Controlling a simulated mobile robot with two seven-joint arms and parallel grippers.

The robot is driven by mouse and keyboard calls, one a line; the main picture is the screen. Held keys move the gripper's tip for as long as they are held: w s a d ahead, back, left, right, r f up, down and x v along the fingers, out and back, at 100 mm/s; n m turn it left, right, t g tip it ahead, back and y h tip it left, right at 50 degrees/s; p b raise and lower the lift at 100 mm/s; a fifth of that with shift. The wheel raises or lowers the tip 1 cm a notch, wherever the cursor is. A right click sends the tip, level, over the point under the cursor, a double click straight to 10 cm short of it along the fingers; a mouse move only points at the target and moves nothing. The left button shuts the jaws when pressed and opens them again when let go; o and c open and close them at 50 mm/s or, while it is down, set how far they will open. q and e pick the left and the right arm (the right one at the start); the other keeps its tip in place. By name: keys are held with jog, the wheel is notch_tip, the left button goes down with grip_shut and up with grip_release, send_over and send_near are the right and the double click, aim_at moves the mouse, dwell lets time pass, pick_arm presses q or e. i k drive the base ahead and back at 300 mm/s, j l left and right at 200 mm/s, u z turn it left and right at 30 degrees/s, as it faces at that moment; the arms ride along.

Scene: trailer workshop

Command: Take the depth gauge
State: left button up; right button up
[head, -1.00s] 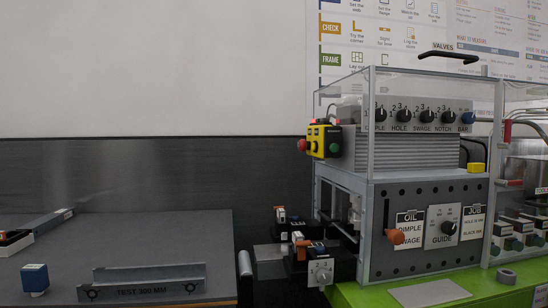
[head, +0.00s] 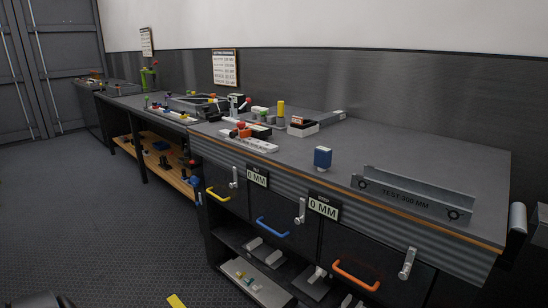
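I cannot tell which object is the depth gauge. Neither of my grippers is in view.
Below the bench front are drawers with a yellow handle (head: 217,195), a blue handle (head: 272,228) and an orange handle (head: 357,276). A lower shelf (head: 262,282) holds small parts. A second bench (head: 128,100) runs back left. The dark floor (head: 90,210) at left is open.

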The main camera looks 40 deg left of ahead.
aim_at(323, 155)
jog(key=u, duration=1.05)
